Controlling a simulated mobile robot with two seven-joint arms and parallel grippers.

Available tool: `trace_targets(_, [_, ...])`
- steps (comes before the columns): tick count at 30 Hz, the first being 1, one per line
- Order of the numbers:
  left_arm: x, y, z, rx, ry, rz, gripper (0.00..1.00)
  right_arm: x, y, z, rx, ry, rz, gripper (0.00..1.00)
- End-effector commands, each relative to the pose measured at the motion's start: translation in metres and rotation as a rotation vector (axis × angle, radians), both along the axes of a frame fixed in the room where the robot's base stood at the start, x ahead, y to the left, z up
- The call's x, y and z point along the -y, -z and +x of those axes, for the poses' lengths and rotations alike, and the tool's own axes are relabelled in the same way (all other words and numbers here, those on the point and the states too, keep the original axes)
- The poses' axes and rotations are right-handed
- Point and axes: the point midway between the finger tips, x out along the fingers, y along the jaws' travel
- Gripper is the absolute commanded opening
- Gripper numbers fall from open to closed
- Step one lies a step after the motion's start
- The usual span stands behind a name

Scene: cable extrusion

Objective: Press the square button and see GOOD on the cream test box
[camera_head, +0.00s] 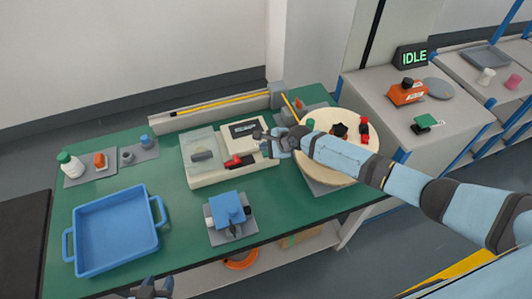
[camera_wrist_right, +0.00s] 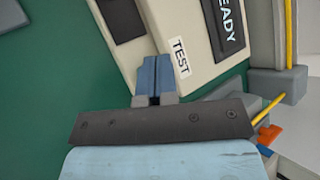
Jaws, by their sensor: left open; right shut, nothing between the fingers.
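The cream test box (camera_head: 207,179) stands mid-table in the head view, with a clear cover on its left part and a display (camera_head: 246,127) on top. In the right wrist view the display (camera_wrist_right: 227,28) shows letters ending in "EADY", cut by the frame edge. Beside it are a TEST label (camera_wrist_right: 181,57) and a dark square (camera_wrist_right: 122,18), possibly the square button. My right gripper (camera_head: 272,137) is shut and empty over the box's right part; its fingertips (camera_wrist_right: 155,62) are beside the label. I cannot tell whether they touch. My left gripper (camera_head: 152,287) is open at the bottom edge.
A blue tray (camera_head: 115,230) and a blue fixture (camera_head: 230,210) are on the green table (camera_head: 175,255). A round cream turntable (camera_head: 345,170) stands right of the box, under my right arm. A yellow cable (camera_head: 222,101) runs along the rear rail. An IDLE sign (camera_head: 413,57) stands behind.

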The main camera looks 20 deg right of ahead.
Motion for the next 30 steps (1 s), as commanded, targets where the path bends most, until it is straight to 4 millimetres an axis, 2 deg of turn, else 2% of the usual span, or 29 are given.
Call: trace_targets(30, [-0.001,0.004,0.0,-0.003,-0.001,0.001,0.43,0.0,0.011,0.0,0.0,0.001,0.001,0.0])
